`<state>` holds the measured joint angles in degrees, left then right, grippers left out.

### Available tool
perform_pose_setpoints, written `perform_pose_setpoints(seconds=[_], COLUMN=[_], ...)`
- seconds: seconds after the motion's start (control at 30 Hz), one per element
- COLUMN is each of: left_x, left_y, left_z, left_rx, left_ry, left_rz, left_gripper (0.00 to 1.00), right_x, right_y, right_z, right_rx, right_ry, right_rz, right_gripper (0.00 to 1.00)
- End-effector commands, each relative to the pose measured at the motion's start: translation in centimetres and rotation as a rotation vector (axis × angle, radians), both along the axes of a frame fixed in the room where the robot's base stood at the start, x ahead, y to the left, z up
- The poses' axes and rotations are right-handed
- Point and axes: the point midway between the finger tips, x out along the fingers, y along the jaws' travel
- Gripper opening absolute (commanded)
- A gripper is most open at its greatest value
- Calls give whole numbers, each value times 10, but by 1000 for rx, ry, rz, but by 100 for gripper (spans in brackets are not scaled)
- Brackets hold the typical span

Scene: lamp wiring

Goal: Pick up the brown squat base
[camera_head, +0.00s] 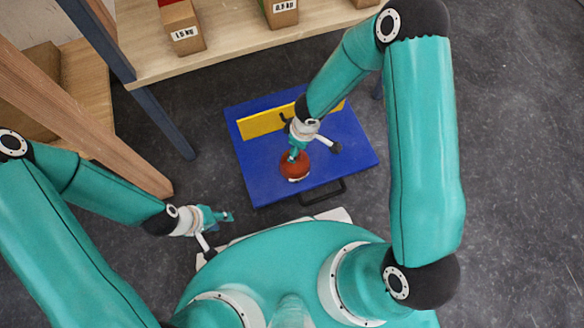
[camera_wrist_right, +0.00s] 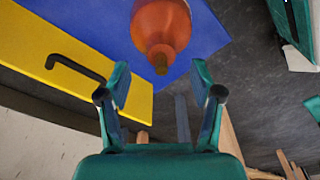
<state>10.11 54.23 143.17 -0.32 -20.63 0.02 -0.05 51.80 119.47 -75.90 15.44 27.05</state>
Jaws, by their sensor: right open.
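The brown squat base (camera_head: 294,165) is a rounded reddish-brown piece standing on a blue board (camera_head: 258,184). In the right wrist view the base (camera_wrist_right: 162,26) shows orange-brown at the top, cut by the frame edge, with a small brown stub towards me. My right gripper (camera_head: 294,153) is just over it in the head view, partly covering it. In the wrist view my right gripper (camera_wrist_right: 161,82) is open and empty; the base lies beyond its fingertips, roughly centred between them. My left gripper (camera_head: 226,216) is away to the left; its finger gap is not clear.
A yellow panel (camera_head: 262,121) with a black handle lies on the board's far part, near my right gripper. A dark handle (camera_head: 323,193) is at the board's near edge. A wooden shelf (camera_head: 235,57) with boxes stands behind. Grey floor is clear at right.

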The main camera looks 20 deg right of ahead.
Motion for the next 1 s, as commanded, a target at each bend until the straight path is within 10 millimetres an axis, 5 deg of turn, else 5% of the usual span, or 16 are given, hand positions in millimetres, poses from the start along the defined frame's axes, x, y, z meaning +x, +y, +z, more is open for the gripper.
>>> perform_pose_setpoints(seconds=[0.2, 0.5, 0.87, 1.0], left_x=[0, 0, 0, 0], left_y=[0, 0, 0, 0], left_z=[-17, -17, -17, -17], left_rx=[0, 0, 0, 0], left_ry=[0, 0, 0, 0], left_rz=[0, 0, 0, 0], left_gripper=[40, 40, 40, 40], right_x=[2, 3, 3, 3], right_y=[6, 6, 6, 6], right_z=[-31, -32, -31, -31], right_rx=[0, 0, 0, 0], right_ry=[1, 0, 0, 0], right_rz=[1, 0, 1, 1], right_gripper=[65, 64, 4, 0])
